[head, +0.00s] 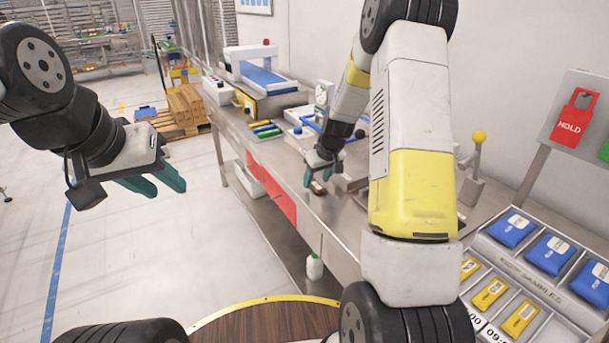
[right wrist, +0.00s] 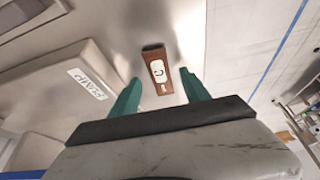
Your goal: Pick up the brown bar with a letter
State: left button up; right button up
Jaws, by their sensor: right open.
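The brown bar (right wrist: 156,61) lies on the metal bench, with a white label bearing a letter that looks like a C or U. It also shows in the head view (head: 319,187) as a small piece near the bench's front edge. My right gripper (right wrist: 160,97) is open, its two green fingers on either side of the bar's near end in the wrist view; I cannot tell the height gap. In the head view my right gripper (head: 318,172) is over the bench by the bar. My left gripper (head: 158,183) is open and empty over the floor.
A grey block labelled "RAMP" (right wrist: 88,88) lies beside the bar in the wrist view. Green, yellow and blue bars (head: 264,129) lie farther along the bench (head: 236,118). A samples rack (head: 540,292) with blue and yellow packs stands at the right.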

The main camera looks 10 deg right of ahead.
jog(key=shift+w+a+f, duration=0.1)
jog(key=shift+w+f, duration=0.1)
jog(key=shift+f, duration=0.2)
jog(key=shift+c, duration=0.2)
grip_shut()
jog(key=shift+r, duration=0.1)
